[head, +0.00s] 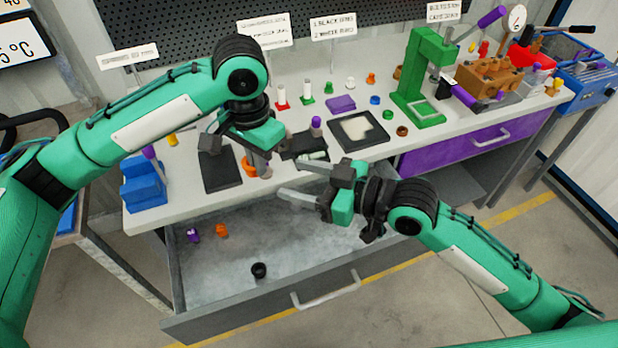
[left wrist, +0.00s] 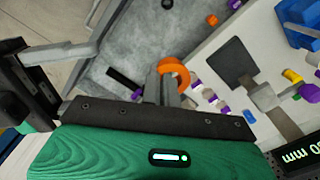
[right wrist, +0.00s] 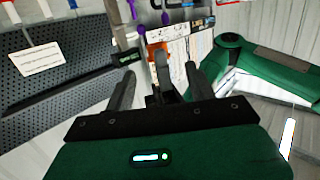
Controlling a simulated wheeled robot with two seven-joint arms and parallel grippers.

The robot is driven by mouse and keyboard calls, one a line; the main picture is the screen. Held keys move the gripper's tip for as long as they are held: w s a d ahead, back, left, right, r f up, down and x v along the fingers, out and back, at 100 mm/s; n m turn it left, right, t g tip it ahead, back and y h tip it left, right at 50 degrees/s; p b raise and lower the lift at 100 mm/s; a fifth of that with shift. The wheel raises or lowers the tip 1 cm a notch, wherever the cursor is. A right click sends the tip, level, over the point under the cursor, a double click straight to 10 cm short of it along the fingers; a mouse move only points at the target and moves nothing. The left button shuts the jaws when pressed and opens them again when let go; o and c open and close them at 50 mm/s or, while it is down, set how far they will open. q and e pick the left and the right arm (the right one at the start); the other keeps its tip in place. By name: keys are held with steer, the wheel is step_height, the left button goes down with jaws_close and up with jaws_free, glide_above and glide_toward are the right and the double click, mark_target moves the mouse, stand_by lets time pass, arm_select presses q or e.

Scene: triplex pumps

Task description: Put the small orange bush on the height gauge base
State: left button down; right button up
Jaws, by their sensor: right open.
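The small orange bush (head: 248,170) is a ring at the tips of my left gripper (head: 262,168), above the front edge of the bench. In the left wrist view the bush (left wrist: 176,70) shows its open bore, with the nearly closed fingers on its wall. The height gauge base (head: 221,170) is a dark flat plate on the bench, left of the bush; it also shows in the left wrist view (left wrist: 228,62). The gauge's column is partly hidden by my left arm. My right gripper (head: 305,183) is open and empty over the drawer.
The open grey drawer (head: 325,258) holds a purple part (head: 193,235), an orange part (head: 222,230) and a black ring (head: 259,270). A blue block (head: 143,187) stands left of the base. A dark tray (head: 303,147) and a green press (head: 425,75) stand to the right.

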steer(key=x, duration=1.1)
steer(key=shift+r, duration=0.1)
steer(key=shift+c, duration=0.5)
steer(key=shift+s, duration=0.1)
steer(key=c, duration=1)
arm_select(q)
steer(key=c, duration=1.6)
jaws_free()
steer(key=shift+w, duration=0.1)
arm_select(e)
steer(key=shift+s, duration=0.1)
steer(key=shift+c, duration=0.3)
arm_select(q)
steer(key=shift+r, duration=0.1)
